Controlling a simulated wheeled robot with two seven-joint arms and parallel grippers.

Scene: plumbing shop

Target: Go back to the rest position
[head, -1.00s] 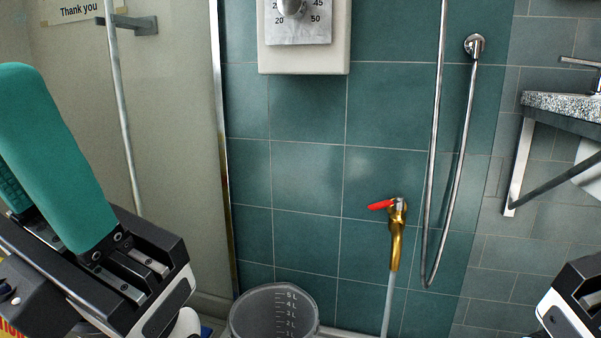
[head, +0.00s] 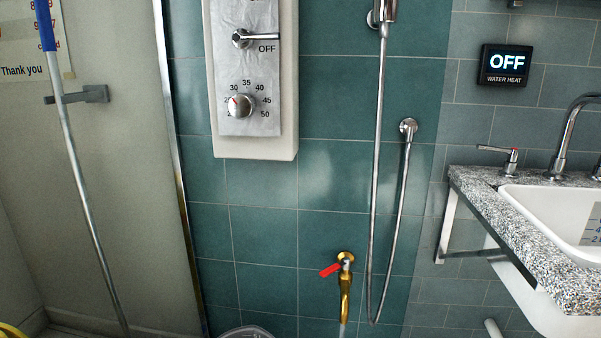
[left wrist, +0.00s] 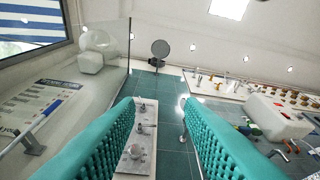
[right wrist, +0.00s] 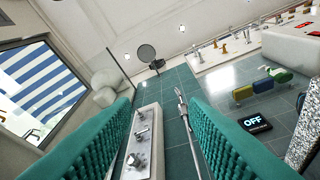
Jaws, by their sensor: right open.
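My left gripper shows in the left wrist view (left wrist: 165,125), its two teal padded fingers wide apart with nothing between them. My right gripper shows in the right wrist view (right wrist: 165,125), also with its teal fingers apart and empty. Neither gripper is in the head view. Beyond the fingers, the shower control panel (head: 246,110) stands on the teal tiled wall; it also shows in the left wrist view (left wrist: 136,150) and the right wrist view (right wrist: 143,140). No finger is seen touching it.
A brass tap (head: 345,285) with a red lever sits low on the wall, beside a hanging shower hose (head: 376,160). A speckled counter (head: 490,210) with a white sink (head: 560,215) juts out at right. A water heat display (head: 505,75) reads OFF. A grey bucket (head: 246,332) shows at the bottom edge.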

